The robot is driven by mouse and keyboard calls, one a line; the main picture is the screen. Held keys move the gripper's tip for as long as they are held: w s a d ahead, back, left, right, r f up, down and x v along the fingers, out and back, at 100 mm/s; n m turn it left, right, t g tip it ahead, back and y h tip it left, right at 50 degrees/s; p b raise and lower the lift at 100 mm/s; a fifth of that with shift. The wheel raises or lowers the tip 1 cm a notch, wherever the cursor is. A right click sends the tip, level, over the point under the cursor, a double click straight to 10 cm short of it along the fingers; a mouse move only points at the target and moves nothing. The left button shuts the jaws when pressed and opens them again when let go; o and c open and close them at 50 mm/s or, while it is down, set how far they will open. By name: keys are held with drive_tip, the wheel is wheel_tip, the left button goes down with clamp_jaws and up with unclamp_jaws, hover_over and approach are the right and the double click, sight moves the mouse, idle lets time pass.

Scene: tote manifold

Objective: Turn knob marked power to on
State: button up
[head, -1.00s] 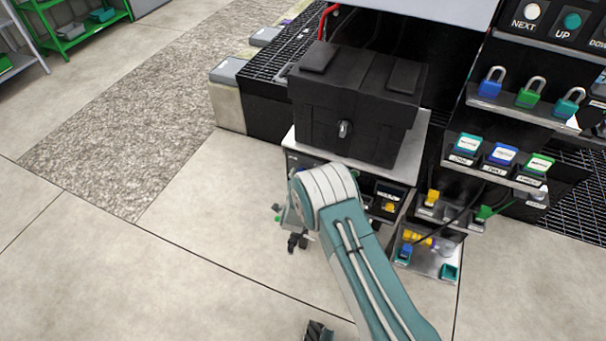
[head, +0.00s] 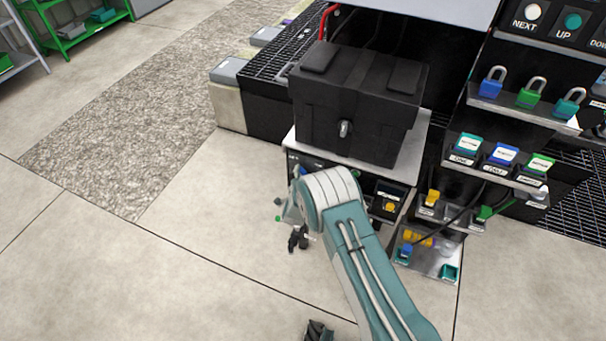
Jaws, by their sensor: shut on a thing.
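A black control panel (head: 360,187) faces me under the shelf that bears a black box. My arm's end is in front of its left part, and the rounded arm joint covers much of the panel. A small blue part (head: 301,170) shows at the panel's left, just above my arm; white lettering over it is too small to read. I cannot make out the knob marked power or its setting. My gripper (head: 297,238) shows only as a small dark shape beside and below the joint. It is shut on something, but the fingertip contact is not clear.
The black box (head: 360,105) stands on the grey shelf (head: 415,150) above. To the right are padlocks (head: 530,93), labelled blocks (head: 503,154) and a low tray (head: 430,262) with small parts. The floor at the left (head: 180,250) is clear.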

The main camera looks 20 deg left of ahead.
drive_tip(key=shift+d, duration=0.1)
drive_tip(key=m, duration=0.1)
drive_tip(key=m+t+y, duration=0.1)
drive_tip(key=m, duration=0.1)
drive_tip(key=shift+d+f+m+y, duration=0.1)
drive_tip(key=shift+f+m+y, duration=0.05)
drive_tip(key=shift+m+y, duration=0.15)
drive_tip(key=m+t+y, duration=0.1)
drive_tip(key=m, duration=0.3)
drive_tip(key=shift+f+t, duration=0.1)
drive_tip(key=shift+t, duration=0.3)
drive_tip(key=m, duration=0.2)
drive_tip(key=m+t, duration=0.1)
drive_tip(key=m, duration=0.1)
drive_tip(key=shift+d+f+m+t, duration=0.1)
drive_tip(key=shift+m+t, duration=0.2)
drive_tip(key=shift+f+m+t+h, duration=0.1)
drive_tip(key=shift+m+t+h, duration=0.3)
drive_tip(key=shift+m, duration=0.85)
drive_tip(key=shift+m+t+h, duration=0.2)
drive_tip(key=shift+m+t, duration=0.3)
drive_tip(key=shift+m, duration=0.75)
drive_tip(key=o, duration=1.1)
drive_tip(key=shift+o, duration=0.2)
